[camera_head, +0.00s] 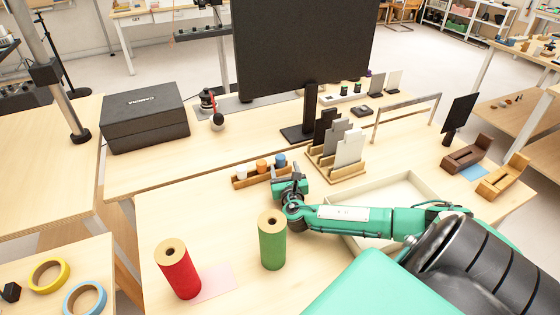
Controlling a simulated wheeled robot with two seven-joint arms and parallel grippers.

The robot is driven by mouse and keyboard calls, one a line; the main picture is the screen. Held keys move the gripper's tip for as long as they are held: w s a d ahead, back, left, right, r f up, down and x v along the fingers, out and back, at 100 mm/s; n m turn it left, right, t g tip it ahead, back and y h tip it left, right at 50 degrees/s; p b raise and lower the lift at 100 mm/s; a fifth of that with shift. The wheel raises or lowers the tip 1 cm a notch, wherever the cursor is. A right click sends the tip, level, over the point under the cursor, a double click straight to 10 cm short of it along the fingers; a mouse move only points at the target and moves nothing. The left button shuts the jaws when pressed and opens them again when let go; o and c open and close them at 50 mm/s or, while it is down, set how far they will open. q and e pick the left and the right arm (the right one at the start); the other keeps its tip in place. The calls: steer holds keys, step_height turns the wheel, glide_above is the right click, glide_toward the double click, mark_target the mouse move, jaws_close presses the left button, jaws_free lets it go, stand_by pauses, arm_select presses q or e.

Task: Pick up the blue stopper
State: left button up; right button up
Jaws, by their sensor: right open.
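The blue stopper (280,160) stands at the right end of a small wooden rack (250,182). An orange stopper (262,166) and a white one (242,172) stand to its left in the same rack. My right gripper (287,178) is open, close to the blue stopper on its near side. The wrist hides the rack's right end, and I cannot tell whether the fingers are around the stopper or in front of it. My left gripper is not in view.
A green roll (272,243) and a red roll (177,270) stand upright in front. A wooden holder with upright cards (348,150) stands right of the rack. A shallow tray (405,182) lies under my right arm. A large monitor (300,50) stands behind.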

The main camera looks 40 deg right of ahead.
mark_target(282, 161)
steer(key=x, duration=0.2)
steer(key=p+x, duration=0.1)
steer(key=x, duration=0.2)
steer(key=shift+w+a+r, duration=0.15)
steer(key=shift+w+r, duration=0.05)
steer(key=shift+w+d, duration=0.25)
steer(key=shift+w, duration=0.05)
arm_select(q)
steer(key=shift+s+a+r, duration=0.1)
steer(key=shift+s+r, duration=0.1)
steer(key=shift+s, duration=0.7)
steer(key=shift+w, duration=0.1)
arm_select(e)
steer(key=shift+c, duration=1.1)
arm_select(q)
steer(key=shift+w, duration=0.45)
arm_select(e)
steer(key=c, duration=0.8)
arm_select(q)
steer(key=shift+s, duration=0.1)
arm_select(e)
steer(key=shift+c, duration=0.3)
